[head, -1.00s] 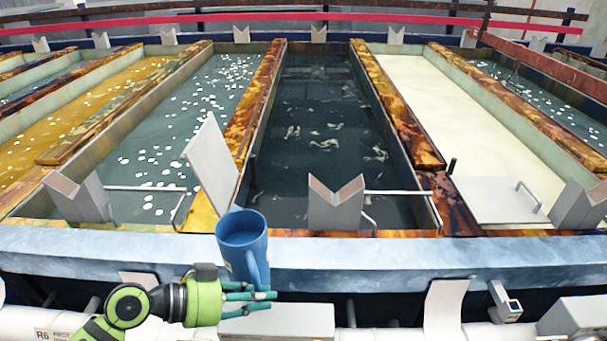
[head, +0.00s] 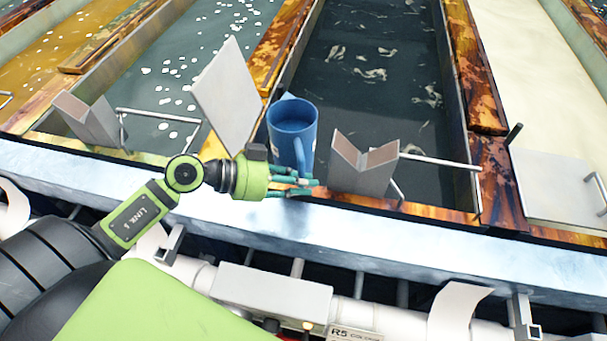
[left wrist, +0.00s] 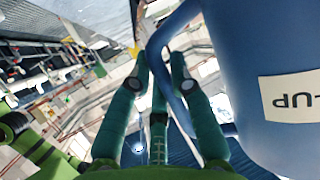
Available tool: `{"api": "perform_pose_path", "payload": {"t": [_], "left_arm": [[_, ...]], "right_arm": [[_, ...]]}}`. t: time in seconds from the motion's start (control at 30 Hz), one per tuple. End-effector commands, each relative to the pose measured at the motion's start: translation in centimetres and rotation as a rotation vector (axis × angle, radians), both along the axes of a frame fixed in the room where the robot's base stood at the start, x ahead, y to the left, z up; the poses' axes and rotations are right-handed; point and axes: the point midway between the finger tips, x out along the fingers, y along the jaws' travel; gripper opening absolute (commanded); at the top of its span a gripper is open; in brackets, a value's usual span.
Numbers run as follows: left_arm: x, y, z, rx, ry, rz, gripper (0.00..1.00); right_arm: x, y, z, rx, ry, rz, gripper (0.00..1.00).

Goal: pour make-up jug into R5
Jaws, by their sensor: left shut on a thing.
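The blue make-up jug (head: 289,128) is upright, its mouth open to the top, at the front left corner of the dark tank (head: 370,90). My left gripper (head: 302,187) is shut on its handle, in front of the wooden tank edge. In the left wrist view the jug (left wrist: 250,60) fills the right side, with a label ending in "UP", and the fingers (left wrist: 160,85) close round the handle. An R5 label (head: 340,333) is on the white pipe below, in front of the dark tank. What the jug holds is hard to tell. My right gripper is not in view.
A grey V-notched block (head: 362,168) stands close right of the jug on the rim. A tilted grey plate (head: 228,95) stands close left. A metal rod (head: 440,160) crosses the front of the dark tank. The pale rim beam (head: 420,240) runs below.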

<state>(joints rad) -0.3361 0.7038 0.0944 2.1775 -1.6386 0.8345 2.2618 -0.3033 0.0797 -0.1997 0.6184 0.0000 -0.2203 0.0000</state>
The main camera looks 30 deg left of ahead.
Motion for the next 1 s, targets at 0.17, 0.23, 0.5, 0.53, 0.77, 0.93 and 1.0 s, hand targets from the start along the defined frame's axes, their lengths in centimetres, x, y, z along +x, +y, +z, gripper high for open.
{"api": "perform_pose_path", "payload": {"t": [0.17, 0.23, 0.5, 0.53, 0.77, 0.93, 1.0], "left_arm": [[0.1, 0.0, 0.3, 0.0, -0.009, 0.001, 0.0], [0.1, 0.0, 0.4, 0.0, -0.008, 0.0, 0.0], [1.0, 0.7, 0.7, -0.041, 0.044, 0.002, 0.0], [1.2, 0.8, 0.8, -0.053, 0.06, 0.001, 0.0], [2.7, 2.0, 1.7, -0.148, 0.184, 0.0, 0.0], [2.3, 1.7, 3.1, -0.226, 0.291, -0.003, 0.0], [2.1, 1.6, 3.7, -0.261, 0.335, -0.003, 0.0]], "right_arm": [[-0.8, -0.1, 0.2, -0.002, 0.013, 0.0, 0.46], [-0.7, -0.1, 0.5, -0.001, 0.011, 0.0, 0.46], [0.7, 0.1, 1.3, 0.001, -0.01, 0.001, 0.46], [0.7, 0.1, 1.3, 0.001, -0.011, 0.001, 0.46], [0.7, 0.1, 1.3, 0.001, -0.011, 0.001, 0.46], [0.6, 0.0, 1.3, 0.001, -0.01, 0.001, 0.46], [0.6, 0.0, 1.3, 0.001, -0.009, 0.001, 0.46]]}}
